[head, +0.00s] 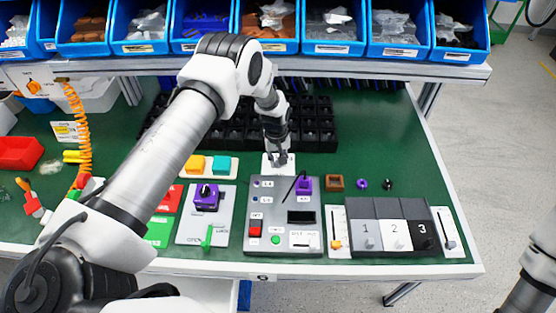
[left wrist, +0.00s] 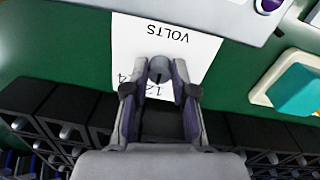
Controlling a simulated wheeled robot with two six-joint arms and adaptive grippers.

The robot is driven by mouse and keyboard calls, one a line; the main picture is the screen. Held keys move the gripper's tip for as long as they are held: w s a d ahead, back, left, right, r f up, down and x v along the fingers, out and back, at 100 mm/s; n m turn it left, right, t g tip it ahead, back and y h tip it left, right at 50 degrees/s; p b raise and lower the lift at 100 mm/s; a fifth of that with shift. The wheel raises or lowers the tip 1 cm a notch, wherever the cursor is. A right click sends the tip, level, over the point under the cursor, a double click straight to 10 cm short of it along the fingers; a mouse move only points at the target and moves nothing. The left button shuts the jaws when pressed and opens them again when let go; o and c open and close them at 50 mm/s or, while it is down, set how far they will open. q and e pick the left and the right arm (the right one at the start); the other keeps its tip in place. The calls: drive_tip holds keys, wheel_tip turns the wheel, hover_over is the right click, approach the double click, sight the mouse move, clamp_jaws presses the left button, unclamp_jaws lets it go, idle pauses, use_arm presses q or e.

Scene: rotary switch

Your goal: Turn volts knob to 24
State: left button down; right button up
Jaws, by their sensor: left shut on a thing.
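The volts knob (left wrist: 160,67) is a small grey round knob on a white plate (left wrist: 196,62) printed VOLTS, upside down in the left wrist view. Some digits show beside the knob, partly hidden by the fingers. The white plate also shows in the head view (head: 267,166), on the green table behind the grey control panel. My left gripper (head: 279,160) points down at the plate and is shut on the knob, one finger on each side. The exact dial setting cannot be read. My right gripper is outside both views.
The grey control panel (head: 262,209) with switches and a purple part stands in front of the plate. Black bins (head: 316,125) stand close behind. A yellow and teal button box (head: 208,167) is to the left. Blue bins (head: 339,47) line the shelf above.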

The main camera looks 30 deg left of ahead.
use_arm(q)
drive_tip(key=shift+f+m+b, duration=0.35)
drive_tip(key=shift+m+b, duration=0.65)
drive_tip(key=shift+b, duration=0.2)
drive_tip(key=m+b, duration=0.2)
drive_tip(key=shift+m, duration=0.3)
drive_tip(key=shift+m+b, duration=1)
drive_tip(key=shift+m, duration=0.2)
drive_tip(key=shift+r+m+b, duration=0.1)
drive_tip(key=shift+m+b, duration=0.55)
drive_tip(key=shift+m, duration=0.65)
